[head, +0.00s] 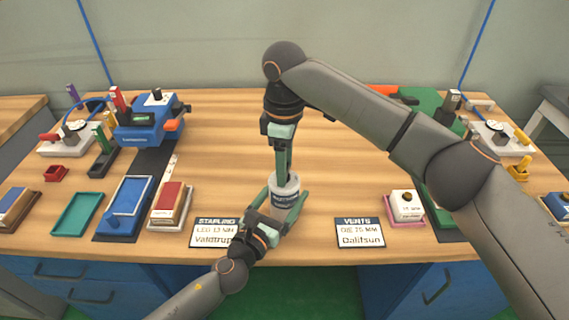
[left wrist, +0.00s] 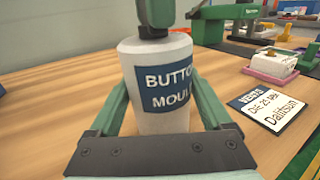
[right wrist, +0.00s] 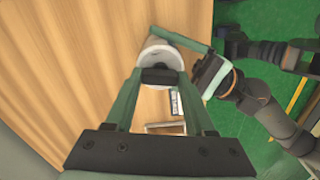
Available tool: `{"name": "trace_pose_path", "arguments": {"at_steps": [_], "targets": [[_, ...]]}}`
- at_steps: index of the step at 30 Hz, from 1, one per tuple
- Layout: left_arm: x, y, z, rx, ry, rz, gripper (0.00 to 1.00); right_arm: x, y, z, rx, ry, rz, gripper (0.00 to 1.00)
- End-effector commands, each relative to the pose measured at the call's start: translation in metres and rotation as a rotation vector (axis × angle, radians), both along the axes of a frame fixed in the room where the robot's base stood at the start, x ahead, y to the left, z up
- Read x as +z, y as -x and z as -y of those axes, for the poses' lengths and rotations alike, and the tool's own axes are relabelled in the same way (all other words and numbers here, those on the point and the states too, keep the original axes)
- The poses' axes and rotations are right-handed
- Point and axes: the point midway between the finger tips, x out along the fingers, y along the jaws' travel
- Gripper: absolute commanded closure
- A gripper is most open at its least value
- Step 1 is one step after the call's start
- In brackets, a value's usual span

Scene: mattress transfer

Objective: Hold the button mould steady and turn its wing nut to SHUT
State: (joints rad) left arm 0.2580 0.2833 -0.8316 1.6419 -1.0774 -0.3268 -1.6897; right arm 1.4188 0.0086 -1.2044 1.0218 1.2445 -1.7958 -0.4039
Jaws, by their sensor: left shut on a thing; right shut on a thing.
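The button mould (head: 285,188) is a pale upright cylinder with a dark blue label, standing on the table near the front middle. The label reads "BUTTO… MOUL…" on the mould in the left wrist view (left wrist: 135,88). My left gripper (head: 286,205) is shut around the mould's body from the front, one finger on each side. My right gripper (head: 284,172) points straight down from above and is shut at the mould's top. In the right wrist view its fingertips (right wrist: 160,76) meet over the mould (right wrist: 158,50). The wing nut and any SHUT marking are hidden by these fingertips.
Left are a blue tray (head: 140,192), a teal tray (head: 77,215) and a blue machine (head: 140,132). A white block on a pink tray (head: 390,216) stands right. The table behind the mould is clear.

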Motion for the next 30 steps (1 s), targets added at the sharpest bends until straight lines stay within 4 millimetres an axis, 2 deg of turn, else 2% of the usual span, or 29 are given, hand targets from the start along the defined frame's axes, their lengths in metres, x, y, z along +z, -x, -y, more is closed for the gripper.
{"name": "trace_pose_path", "arguments": {"at_steps": [30], "targets": [[0.0019, 0.0011, 0.0021, -0.006, -0.002, 0.005, 1.00, 0.0007, -0.0004, -0.0005, -0.959, -0.002, 0.001, 1.00]]}}
